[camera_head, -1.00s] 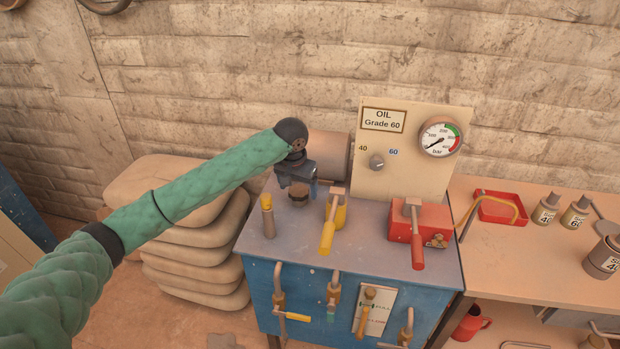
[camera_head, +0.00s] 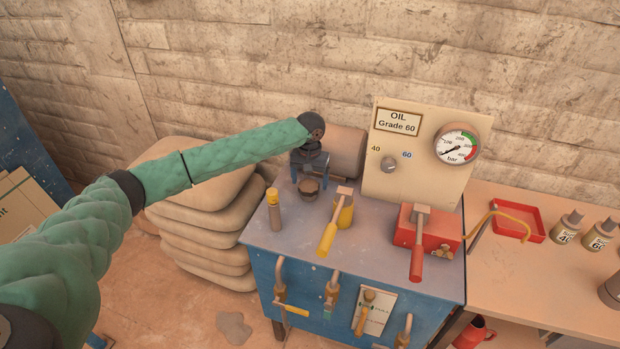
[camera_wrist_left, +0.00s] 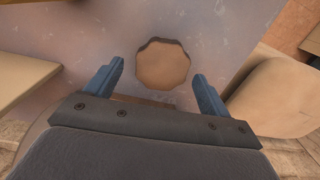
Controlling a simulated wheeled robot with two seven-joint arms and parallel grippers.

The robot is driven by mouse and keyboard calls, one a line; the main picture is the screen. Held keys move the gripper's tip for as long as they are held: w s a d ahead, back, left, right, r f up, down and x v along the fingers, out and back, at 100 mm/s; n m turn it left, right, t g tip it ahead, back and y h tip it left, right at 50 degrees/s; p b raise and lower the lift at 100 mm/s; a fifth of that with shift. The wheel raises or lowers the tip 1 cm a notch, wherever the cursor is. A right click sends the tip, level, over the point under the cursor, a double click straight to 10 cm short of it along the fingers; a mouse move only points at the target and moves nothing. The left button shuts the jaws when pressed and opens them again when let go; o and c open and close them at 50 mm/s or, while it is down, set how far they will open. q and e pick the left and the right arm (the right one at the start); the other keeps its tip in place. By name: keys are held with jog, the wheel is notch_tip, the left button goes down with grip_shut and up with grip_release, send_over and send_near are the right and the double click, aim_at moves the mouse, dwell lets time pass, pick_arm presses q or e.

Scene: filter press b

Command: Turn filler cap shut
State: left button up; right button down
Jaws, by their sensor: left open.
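The filler cap (camera_head: 309,187) is a brown, many-sided cap on the grey top of the blue press cabinet. In the left wrist view the cap (camera_wrist_left: 163,64) is a flat brown disc with a scalloped edge. My left gripper (camera_head: 309,177) points down at the cap, its blue fingers open. In the left wrist view its fingertips (camera_wrist_left: 158,72) stand on either side of the cap's near part, with a visible gap on both sides. I cannot tell their exact height against the cap. My right gripper is not in view.
A yellow-topped post (camera_head: 274,210), a yellow-handled lever (camera_head: 328,238) and a red lever box (camera_head: 437,231) stand near the cap. Stacked sacks (camera_head: 205,230) lie left; a bench (camera_head: 545,285) stands right.

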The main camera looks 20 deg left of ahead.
pick_arm(q)
jog(key=shift+s+a+f, duration=0.1)
jog(key=shift+a+f, duration=0.05)
jog(key=shift+f, duration=0.2)
jog(key=shift+c, duration=0.2)
jog(key=c, duration=0.9)
